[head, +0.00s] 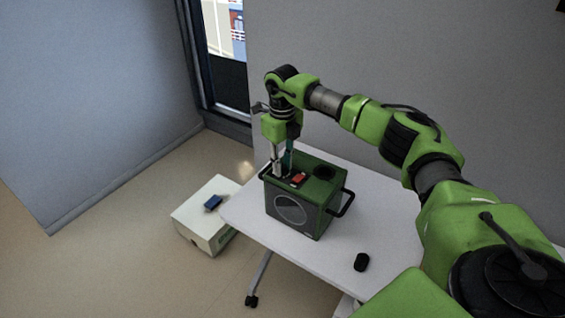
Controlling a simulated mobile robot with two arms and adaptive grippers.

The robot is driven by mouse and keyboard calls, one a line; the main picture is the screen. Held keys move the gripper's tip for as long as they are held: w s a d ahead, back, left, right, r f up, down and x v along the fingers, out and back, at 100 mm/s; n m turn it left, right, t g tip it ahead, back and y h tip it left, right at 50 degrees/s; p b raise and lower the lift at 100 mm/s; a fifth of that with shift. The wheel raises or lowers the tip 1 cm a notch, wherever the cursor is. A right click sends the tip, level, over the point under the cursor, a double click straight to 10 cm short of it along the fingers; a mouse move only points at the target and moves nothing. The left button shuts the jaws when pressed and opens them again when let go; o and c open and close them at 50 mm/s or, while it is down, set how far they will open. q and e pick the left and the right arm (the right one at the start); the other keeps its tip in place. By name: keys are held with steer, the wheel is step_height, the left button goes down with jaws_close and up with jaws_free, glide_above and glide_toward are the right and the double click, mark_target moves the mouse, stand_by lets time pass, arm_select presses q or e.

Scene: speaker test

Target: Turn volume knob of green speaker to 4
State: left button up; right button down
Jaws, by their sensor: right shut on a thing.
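The green speaker (324,190) stands upright on a white table (375,235). It has a dark front with a round grille, side handles and a small red part (299,178) on its top. My right gripper (281,172) points down at the top left of the speaker. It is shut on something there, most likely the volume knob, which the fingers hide. The knob's setting and any numbers are too small to read. My left gripper is not in view.
A small black object (361,262) lies on the table near its front. A white box (200,228) with a blue item (213,202) on top stands on the floor left of the table. Walls stand behind. The table right of the speaker is mostly clear.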

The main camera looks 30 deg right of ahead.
steer(key=shift+m, duration=2)
steer(key=shift+p, duration=0.3)
steer(key=c, duration=1.8)
jaws_free()
step_height(320, 180, up, 12)
steer(key=shift+r, duration=0.1)
steer(key=shift+a, duration=0.1)
